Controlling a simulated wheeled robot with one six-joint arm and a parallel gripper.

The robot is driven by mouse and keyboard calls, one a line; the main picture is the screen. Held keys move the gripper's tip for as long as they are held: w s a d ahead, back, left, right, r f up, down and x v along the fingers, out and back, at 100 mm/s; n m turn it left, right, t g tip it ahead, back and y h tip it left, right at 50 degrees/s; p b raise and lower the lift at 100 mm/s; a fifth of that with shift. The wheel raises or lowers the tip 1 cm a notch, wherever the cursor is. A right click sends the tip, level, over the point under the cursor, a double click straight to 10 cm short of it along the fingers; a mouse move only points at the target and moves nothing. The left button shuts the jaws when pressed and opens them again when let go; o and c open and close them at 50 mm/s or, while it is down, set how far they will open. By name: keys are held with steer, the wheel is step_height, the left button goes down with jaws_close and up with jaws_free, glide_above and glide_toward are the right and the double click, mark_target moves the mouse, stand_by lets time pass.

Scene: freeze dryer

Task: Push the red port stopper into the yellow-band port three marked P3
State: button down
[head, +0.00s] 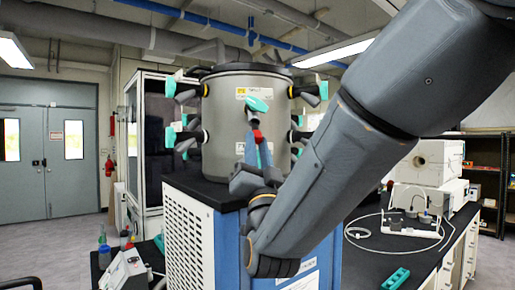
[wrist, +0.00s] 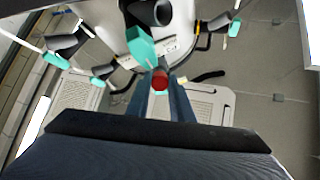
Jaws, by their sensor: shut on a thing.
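The red stopper (head: 257,135) is held between the fingertips of my gripper (head: 262,152), in front of the grey drum (head: 222,125). In the wrist view the red stopper (wrist: 160,80) shows end-on between the two fingers (wrist: 161,98). Just above it is a port with a teal handle (head: 258,104), which also shows in the wrist view (wrist: 140,46). A label with a yellow part (head: 241,93) is on the drum near that handle; I cannot read it as P3. A lower label (head: 240,148) is partly hidden by my gripper. The stopper's contact with a port cannot be told.
More ports with teal handles stick out at the drum's left (head: 171,86) and right (head: 323,90). The drum stands on a black-topped cabinet (head: 205,190). A bench with white equipment (head: 425,165) is at the right. My arm hides much of the right side.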

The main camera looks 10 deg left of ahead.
steer(key=shift+b+x, duration=0.6)
steer(key=shift+x, duration=1.05)
stand_by(1.5)
steer(key=c, duration=1.5)
jaws_free()
steer(key=shift+w, duration=0.1)
steer(key=shift+b+v, duration=1.7)
steer(key=shift+v, duration=2.2)
steer(key=b+v, duration=0.4)
steer(key=v, duration=0.3)
steer(key=shift+d, duration=0.1)
